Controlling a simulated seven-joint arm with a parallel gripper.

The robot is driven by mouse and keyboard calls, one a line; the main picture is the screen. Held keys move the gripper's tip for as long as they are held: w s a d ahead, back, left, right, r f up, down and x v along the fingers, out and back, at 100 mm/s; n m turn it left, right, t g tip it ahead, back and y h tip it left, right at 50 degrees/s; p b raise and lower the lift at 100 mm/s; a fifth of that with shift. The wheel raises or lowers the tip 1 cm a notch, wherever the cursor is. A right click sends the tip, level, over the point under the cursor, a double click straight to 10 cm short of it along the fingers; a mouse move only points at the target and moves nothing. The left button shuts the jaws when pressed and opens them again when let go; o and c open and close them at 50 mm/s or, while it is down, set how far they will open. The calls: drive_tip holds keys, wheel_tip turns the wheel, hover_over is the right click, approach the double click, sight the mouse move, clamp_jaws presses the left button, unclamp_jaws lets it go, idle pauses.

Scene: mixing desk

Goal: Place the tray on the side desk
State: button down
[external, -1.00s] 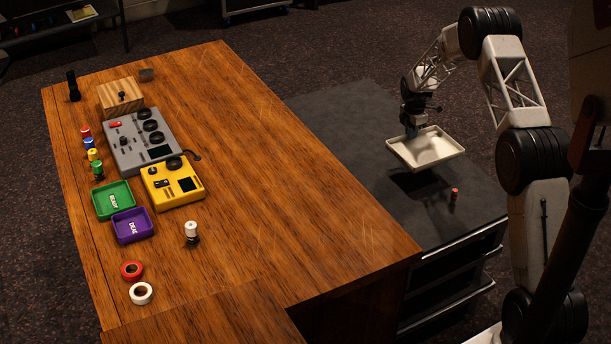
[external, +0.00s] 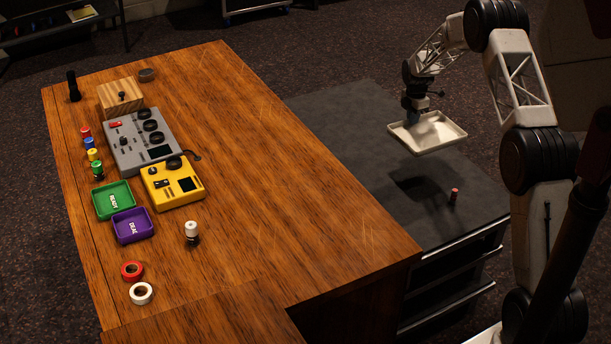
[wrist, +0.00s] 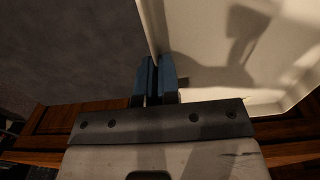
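The white tray (external: 430,136) is in the air above the dark grey side desk (external: 345,125), with its shadow on the desk top below it. My gripper (external: 411,118) is at the tray's left edge and is shut on its rim. In the wrist view the blue fingertips (wrist: 154,78) pinch the tray wall, and the tray's inside (wrist: 215,50) fills the upper right. The tray looks tilted slightly.
A small red-topped cylinder (external: 454,195) stands on the side desk, to the right of the tray's shadow. The wooden desk (external: 270,180) stands to the left, with a grey mixer (external: 140,140), a yellow device (external: 172,184), and green and purple bins on it.

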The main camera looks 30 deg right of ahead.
wheel_tip(320, 180, up, 16)
drive_tip(key=s+a, duration=0.3)
drive_tip(key=a, duration=0.8)
drive_tip(key=s+a+r, duration=0.1)
drive_tip(key=s+a, duration=0.3)
drive_tip(key=a, duration=0.8)
drive_tip(key=s+a, duration=0.3)
drive_tip(key=a, duration=0.8)
drive_tip(key=s+a, duration=2.4)
drive_tip(key=s, duration=0.2)
drive_tip(key=shift+d+f, duration=0.15)
drive_tip(key=shift+f, duration=2.85)
drive_tip(key=shift+w, duration=0.15)
hover_over(271, 203)
drive_tip(key=shift+f, duration=0.7)
drive_tip(key=shift+f, duration=0.15)
